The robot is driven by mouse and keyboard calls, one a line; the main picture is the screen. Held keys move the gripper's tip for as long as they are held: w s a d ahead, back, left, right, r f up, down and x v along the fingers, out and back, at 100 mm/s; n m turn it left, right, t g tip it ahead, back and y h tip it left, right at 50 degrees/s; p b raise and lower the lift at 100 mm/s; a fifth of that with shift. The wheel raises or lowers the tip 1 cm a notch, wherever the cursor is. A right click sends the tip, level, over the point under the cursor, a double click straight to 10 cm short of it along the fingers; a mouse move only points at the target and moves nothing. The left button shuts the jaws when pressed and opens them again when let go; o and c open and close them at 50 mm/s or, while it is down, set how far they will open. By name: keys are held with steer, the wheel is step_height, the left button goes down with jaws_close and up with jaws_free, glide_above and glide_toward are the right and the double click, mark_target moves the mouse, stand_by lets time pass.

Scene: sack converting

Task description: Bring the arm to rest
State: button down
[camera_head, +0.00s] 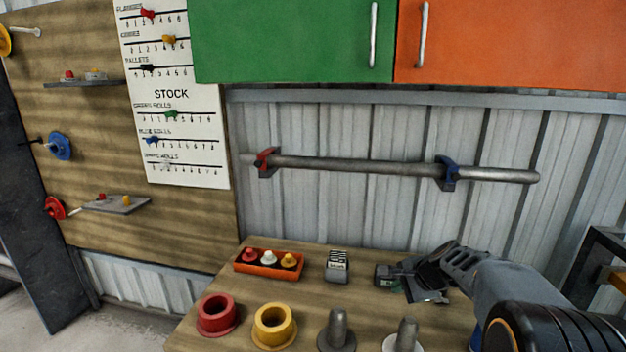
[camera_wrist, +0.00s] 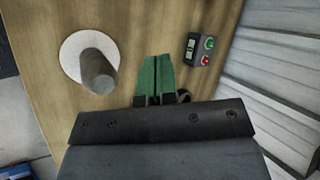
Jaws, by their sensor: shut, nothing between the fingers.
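My gripper (camera_head: 436,294) hangs over the right part of the wooden bench (camera_head: 212,318), with my arm reaching in from the lower right. In the wrist view its two green fingers (camera_wrist: 156,78) lie side by side, shut and empty, pointing at the bench top. A small control box (camera_wrist: 200,50) with a green and a red button sits just right of the fingertips. A grey upright peg (camera_wrist: 98,70) on a pale round base stands to their left. In the head view my gripper partly hides the area beside the control box (camera_head: 386,276).
On the bench are an orange tray (camera_head: 268,272) of small knobs, a grey device (camera_head: 337,266), a red ring (camera_head: 216,315), a yellow ring (camera_head: 274,325) and two pegs. A metal bar (camera_head: 350,163) runs along the wall behind, below green (camera_head: 290,40) and orange (camera_head: 510,45) cabinets.

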steer(key=s+a+r+n+g+h+p, duration=0.1)
steer(key=s+a+n+h, duration=0.1)
steer(key=s+n, duration=0.5)
steer(key=s+a+r+n+g+h+p, duration=0.1)
steer(key=s+a+r+n+h, duration=0.1)
steer(key=s+n, duration=0.6)
steer(key=s+a, duration=0.1)
steer(key=s, duration=0.6)
steer(key=shift+s+a+r+p, duration=0.2)
steer(key=shift+a+p, duration=0.1)
steer(key=shift+p, duration=0.05)
